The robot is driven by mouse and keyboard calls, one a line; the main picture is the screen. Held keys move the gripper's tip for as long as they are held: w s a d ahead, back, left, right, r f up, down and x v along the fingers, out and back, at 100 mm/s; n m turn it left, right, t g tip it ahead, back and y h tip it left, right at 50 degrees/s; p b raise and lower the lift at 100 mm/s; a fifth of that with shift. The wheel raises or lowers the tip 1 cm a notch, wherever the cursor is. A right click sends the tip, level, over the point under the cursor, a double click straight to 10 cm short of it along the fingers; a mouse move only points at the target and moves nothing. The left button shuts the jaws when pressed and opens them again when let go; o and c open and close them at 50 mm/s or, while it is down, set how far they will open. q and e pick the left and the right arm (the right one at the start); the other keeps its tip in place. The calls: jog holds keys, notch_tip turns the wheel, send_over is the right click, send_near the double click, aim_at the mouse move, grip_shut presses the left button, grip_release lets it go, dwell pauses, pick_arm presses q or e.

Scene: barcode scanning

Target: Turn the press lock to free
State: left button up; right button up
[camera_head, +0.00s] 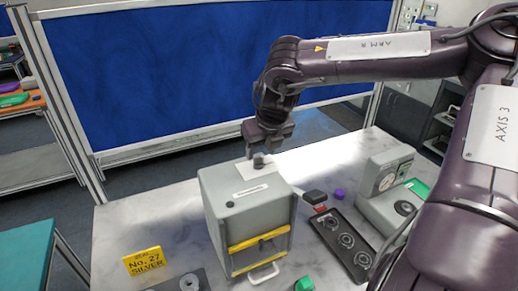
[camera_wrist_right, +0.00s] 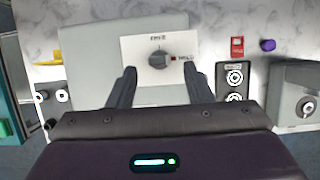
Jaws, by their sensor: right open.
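The grey press box (camera_head: 221,213) stands on the marble table, with yellow bars and a pale handle on its front. On its top is a white plate (camera_wrist_right: 134,43) with a dark round lock knob (camera_wrist_right: 158,59), also seen in the head view (camera_head: 258,161). The plate has small lettering above the knob and a red mark with lettering to its right; the knob's exact setting is hard to tell. My right gripper (camera_head: 266,146) is open and empty above the knob. In the right wrist view its fingers (camera_wrist_right: 160,84) lie either side of the knob, apart from it. My left gripper is out of view.
A dark tray with round dies (camera_head: 344,241) and a grey device with a dial (camera_head: 387,180) stand right of the press. A yellow "No. 27 SILVER" sign (camera_head: 144,261) stands front left. Small green (camera_head: 304,284) and purple (camera_head: 340,194) pieces lie nearby. A blue panel rises behind.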

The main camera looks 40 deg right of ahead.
aim_at(258, 157)
jog(key=x, duration=0.3)
jog(key=shift+w+r+p, duration=0.1)
jog(key=shift+w+p, duration=0.05)
jog(key=shift+p, duration=0.15)
jog(key=shift+c, duration=2.5)
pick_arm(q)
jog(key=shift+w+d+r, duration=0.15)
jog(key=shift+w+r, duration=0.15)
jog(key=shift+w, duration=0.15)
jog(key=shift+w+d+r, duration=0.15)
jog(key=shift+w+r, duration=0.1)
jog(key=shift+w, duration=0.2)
pick_arm(e)
jog(key=c, duration=0.5)
